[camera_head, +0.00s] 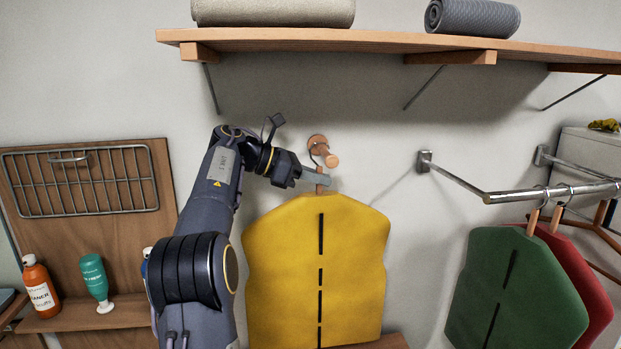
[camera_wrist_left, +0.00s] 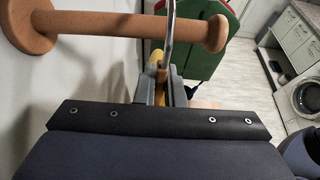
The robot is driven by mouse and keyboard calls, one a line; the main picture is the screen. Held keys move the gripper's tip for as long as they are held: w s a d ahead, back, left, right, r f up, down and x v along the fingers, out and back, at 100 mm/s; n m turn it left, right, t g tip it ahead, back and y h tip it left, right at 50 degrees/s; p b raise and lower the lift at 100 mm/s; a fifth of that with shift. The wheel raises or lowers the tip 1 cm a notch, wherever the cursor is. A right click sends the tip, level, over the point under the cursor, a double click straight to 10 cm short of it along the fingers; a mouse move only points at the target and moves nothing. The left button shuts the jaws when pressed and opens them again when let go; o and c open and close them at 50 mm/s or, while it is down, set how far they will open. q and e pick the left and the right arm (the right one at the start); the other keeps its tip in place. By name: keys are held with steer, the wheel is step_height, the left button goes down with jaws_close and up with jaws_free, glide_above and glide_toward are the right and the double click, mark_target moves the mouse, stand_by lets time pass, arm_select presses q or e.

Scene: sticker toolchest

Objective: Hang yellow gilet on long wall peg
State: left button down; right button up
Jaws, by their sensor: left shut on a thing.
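The yellow gilet (camera_head: 348,262) hangs upright on a wooden hanger below my left gripper (camera_head: 322,180), close to the wall. My left gripper is shut on the hanger's neck; its fingers also show in the left wrist view (camera_wrist_left: 160,88). The wooden wall peg (camera_head: 331,160) sticks out just above the gripper. In the wrist view the peg (camera_wrist_left: 120,27) runs across the top, with a round base and a knob end. The metal hook (camera_wrist_left: 170,35) crosses the peg near its knob. The hook's top is cut off, so I cannot tell whether it loops over the peg.
A wooden shelf (camera_head: 380,41) with rolled towels runs above. A metal rail (camera_head: 545,192) at the right holds a green gilet (camera_head: 515,290) and a red one (camera_head: 580,275). A wooden panel with a wire rack (camera_head: 80,180) and bottles stands at the left.

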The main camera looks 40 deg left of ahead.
arm_select(q)
steer(key=shift+w+d, duration=0.25)
steer(key=shift+w+d+f+b, duration=0.2)
steer(key=shift+f+b, duration=0.1)
steer(key=shift+f, duration=0.1)
steer(key=shift+w+d+f+b, duration=0.1)
steer(key=shift+w+f+b, duration=0.15)
steer(key=shift+f, duration=0.1)
steer(key=c, duration=1.5)
jaws_free()
steer(key=shift+o, duration=0.2)
steer(key=shift+f, duration=0.15)
steer(key=shift+s, duration=0.1)
